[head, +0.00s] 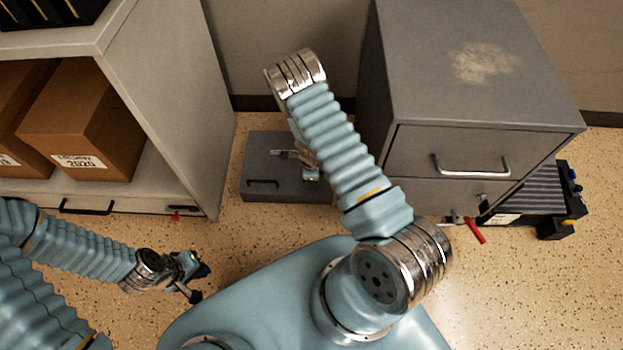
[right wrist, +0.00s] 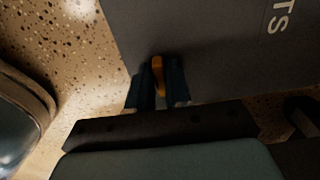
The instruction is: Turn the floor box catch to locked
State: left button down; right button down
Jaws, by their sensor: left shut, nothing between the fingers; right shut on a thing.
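The floor box (head: 255,158) is a low grey box on the floor between the shelf unit and the cabinet. It has a dark handle on its left part. My right arm reaches over it, and my right gripper (head: 311,176) is at its right part, partly hidden by the arm. In the right wrist view, my right gripper (right wrist: 160,92) is shut on an orange-yellow piece, the catch (right wrist: 158,65), beside a grey face with the letters "TS". The catch's full shape and position are hidden by the fingers. My left gripper (head: 195,278) is shut and empty, above the floor at lower left.
A shelf unit (head: 185,90) with cardboard boxes (head: 85,120) stands at left. A grey drawer cabinet (head: 450,90) stands close at right. A dark slatted item (head: 535,195) and a red piece (head: 474,231) are beside it. Speckled floor lies clear at lower right.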

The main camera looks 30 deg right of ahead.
jog(key=c, duration=1.1)
grip_release()
jog(key=shift+r, duration=0.15)
notch_tip(320, 180, up, 14)
jog(key=p, duration=0.3)
jog(key=shift+f, duration=0.25)
jog(key=s+a+f+n+g+p, duration=0.15)
jog(key=s+a+n, duration=0.25)
jog(key=s+n, duration=0.45)
jog(key=s+a+r+n+t+y+p, duration=0.1)
jog(key=s+a+r+n+y, duration=0.1)
jog(key=a+n, duration=0.4)
jog(key=s+a+r+n+t+y+p, duration=0.1)
jog(key=s+a+r+n+y, duration=0.1)
jog(key=a+n, duration=0.4)
jog(key=s+r+n, duration=0.1)
jog(key=s, duration=0.1)
jog(key=shift+s+n, duration=0.35)
jog(key=shift+s, duration=0.05)
